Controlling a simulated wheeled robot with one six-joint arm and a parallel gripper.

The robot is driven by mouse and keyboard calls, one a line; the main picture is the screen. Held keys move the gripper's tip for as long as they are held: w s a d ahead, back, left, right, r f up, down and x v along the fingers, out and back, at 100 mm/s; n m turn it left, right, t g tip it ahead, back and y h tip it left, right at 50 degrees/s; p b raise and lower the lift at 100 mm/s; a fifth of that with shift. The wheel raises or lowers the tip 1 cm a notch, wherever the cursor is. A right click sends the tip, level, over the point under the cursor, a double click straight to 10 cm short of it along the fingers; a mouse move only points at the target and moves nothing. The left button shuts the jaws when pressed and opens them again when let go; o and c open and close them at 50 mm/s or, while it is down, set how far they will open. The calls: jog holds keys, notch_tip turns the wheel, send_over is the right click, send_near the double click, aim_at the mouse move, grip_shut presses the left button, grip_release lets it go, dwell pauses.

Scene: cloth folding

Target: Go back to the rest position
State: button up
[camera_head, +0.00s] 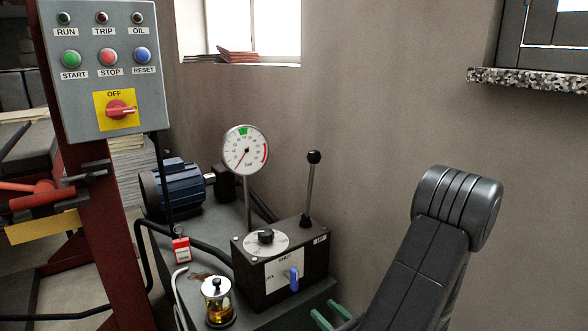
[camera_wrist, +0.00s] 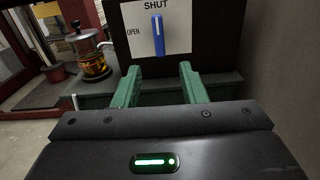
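My gripper (camera_head: 331,314) shows at the bottom of the head view, low in front of a dark valve box. In the wrist view its two green fingers (camera_wrist: 160,84) are spread apart with nothing between them. A blue lever (camera_wrist: 158,34) on the box's white plate stands ahead of the fingers, apart from them. The lever is upright, under the word SHUT, with OPEN to its left. It also shows in the head view (camera_head: 293,279). My arm covers the lower right of the head view.
The dark box (camera_head: 262,285) carries a dial and a black-knobbed stick (camera_head: 311,185). A pressure gauge (camera_head: 246,150), a blue motor (camera_head: 180,188) and a glass oil cup (camera_head: 217,301) stand nearby. A control panel (camera_head: 75,110) is at left. A wall (camera_head: 380,100) rises behind.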

aim_at(297, 284)
jog(key=b+x, duration=0.1)
jog(key=x, duration=1.3)
jog(key=shift+a+f+b, duration=0.1)
jog(key=shift+f+b, duration=0.05)
jog(key=shift+b, duration=0.2)
jog(key=shift+s+n+b, duration=0.15)
jog(key=shift+n+b, duration=0.6)
jog(key=shift+n, duration=0.35)
jog(key=shift+n+b, duration=0.6)
jog(key=shift+n, duration=0.4)
jog(key=n+b, duration=0.2)
jog(key=n, duration=0.3)
jog(key=shift+n, duration=0.4)
